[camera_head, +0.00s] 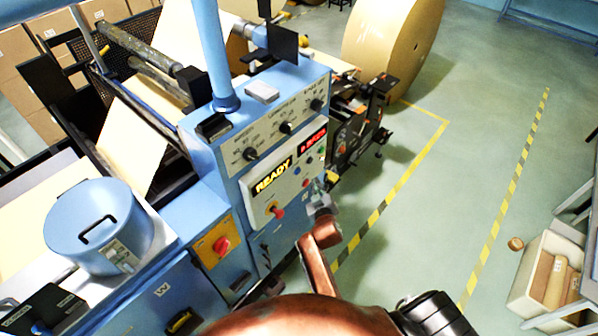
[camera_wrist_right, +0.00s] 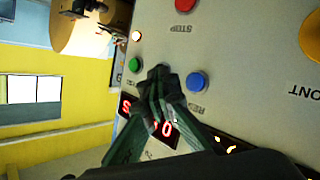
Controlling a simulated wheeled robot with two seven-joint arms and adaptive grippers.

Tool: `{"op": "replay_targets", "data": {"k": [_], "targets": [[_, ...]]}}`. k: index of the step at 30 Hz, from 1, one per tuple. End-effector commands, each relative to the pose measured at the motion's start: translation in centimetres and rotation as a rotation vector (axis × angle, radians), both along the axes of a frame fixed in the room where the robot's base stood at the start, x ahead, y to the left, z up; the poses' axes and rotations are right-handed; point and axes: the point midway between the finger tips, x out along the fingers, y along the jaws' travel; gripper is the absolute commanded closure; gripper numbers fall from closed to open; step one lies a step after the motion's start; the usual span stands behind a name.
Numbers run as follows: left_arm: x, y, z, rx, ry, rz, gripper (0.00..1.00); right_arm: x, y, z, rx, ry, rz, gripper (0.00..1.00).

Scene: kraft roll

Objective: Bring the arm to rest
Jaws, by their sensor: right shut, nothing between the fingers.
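My right gripper (camera_head: 318,187) is in front of the sloping control panel (camera_head: 262,187) of the blue machine, at its right side. In the wrist view its dark green fingers (camera_wrist_right: 158,76) are shut with nothing between them. The tips lie between a green button (camera_wrist_right: 134,65) and a blue button (camera_wrist_right: 197,81); I cannot tell whether they touch the panel. They partly cover the red digit display (camera_wrist_right: 166,129). My right arm (camera_head: 318,255) comes up from the bottom of the head view. My left gripper is not in view.
A lit READY sign (camera_head: 273,175) and a red knob (camera_head: 275,211) are on the panel. A blue lidded pot (camera_head: 98,225) stands on the machine at left. A large paper roll (camera_head: 388,40) is behind. Open floor (camera_head: 470,150) lies right; a crate (camera_head: 540,270) stands at far right.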

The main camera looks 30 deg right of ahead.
Motion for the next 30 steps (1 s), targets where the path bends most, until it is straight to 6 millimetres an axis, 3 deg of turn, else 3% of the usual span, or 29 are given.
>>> {"op": "replay_targets", "data": {"k": [1, 16, 19, 23, 30], "targets": [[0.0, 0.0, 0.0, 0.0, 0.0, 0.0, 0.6, -0.3, 0.6, -0.7, 0.013, 0.008, 0.001, 1.0], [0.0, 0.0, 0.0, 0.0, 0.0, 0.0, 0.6, -0.3, 0.6, -0.8, 0.014, 0.009, 0.001, 1.0], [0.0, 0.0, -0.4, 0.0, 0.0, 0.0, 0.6, -0.4, 0.8, -2.3, 0.019, 0.026, 0.009, 1.0], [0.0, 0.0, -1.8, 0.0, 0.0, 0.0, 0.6, -0.7, 2.0, -8.1, 0.044, 0.087, 0.04, 1.0], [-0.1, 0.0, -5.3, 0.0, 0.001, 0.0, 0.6, -4.2, 4.7, -24.9, 0.12, 0.272, 0.114, 1.0]]}}
